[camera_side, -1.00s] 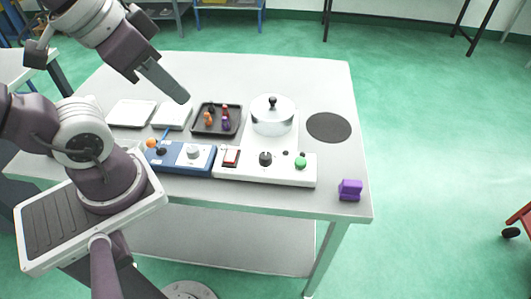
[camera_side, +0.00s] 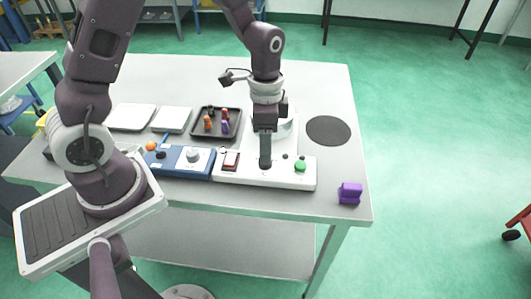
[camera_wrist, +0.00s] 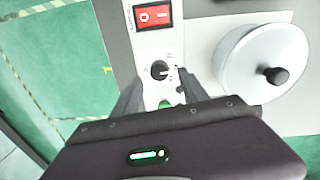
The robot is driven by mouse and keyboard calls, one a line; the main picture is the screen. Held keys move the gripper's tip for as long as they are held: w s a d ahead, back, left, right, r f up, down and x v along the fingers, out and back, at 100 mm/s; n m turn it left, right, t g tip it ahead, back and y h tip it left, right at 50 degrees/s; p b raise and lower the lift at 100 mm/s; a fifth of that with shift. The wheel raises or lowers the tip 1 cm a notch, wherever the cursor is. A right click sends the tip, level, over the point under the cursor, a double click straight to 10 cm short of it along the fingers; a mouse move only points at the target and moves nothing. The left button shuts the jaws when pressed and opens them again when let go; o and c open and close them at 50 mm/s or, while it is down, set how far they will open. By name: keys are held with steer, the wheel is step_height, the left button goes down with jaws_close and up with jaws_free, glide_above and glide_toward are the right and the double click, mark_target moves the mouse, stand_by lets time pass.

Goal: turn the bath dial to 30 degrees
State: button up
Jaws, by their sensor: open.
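A black dial (camera_wrist: 159,70) with a white pointer mark sits on the white control box (camera_side: 228,178), between a red rocker switch (camera_wrist: 152,14) and a green button (camera_side: 300,165). I cannot read its scale, nor a label naming it the bath dial. My gripper (camera_side: 265,164) is over the box, pointing down, and hides the dial in the side view. In the wrist view my open gripper (camera_wrist: 159,80) has one finger on either side of the dial, with nothing held. I cannot tell whether the fingers touch it.
A dark tray (camera_side: 203,134), a black disc (camera_side: 328,130) and a purple block (camera_side: 350,193) are nearby.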

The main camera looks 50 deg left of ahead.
step_height(320, 180, down, 3)
steer(key=shift+s+d+f, duration=0.1)
steer(key=shift+f, duration=0.05)
jaws_close()
steer(key=shift+n, duration=0.3)
steer(key=n, duration=0.9)
steer(key=shift+t, duration=0.3)
steer(key=shift+n, duration=0.3)
stand_by(0.3)
jaws_free()
